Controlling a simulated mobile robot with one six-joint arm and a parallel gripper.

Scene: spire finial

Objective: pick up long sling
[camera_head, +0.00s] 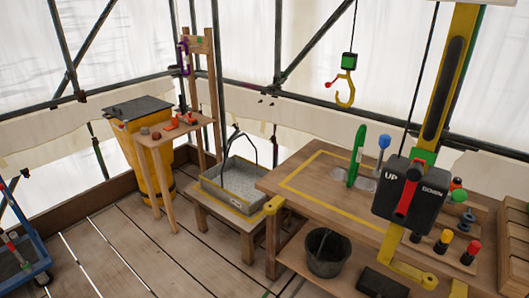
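A purple loop (183,57), which looks like a sling, hangs at the top of a wooden post rack (213,85) at the back left. I cannot tell whether it is the long sling, and no second sling is clear beside it. Small red and green bits show on the rack's crossbar, too small to make out. My gripper is not clearly in view.
A wooden stand (162,143) holds orange-red items before a yellow bin (153,177). A grey tray (237,183) sits on a low bench. A workbench (290,185) fills the right, behind an UP/DOWN box (408,198). A yellow hook (345,90) hangs above. The left floor is mostly clear.

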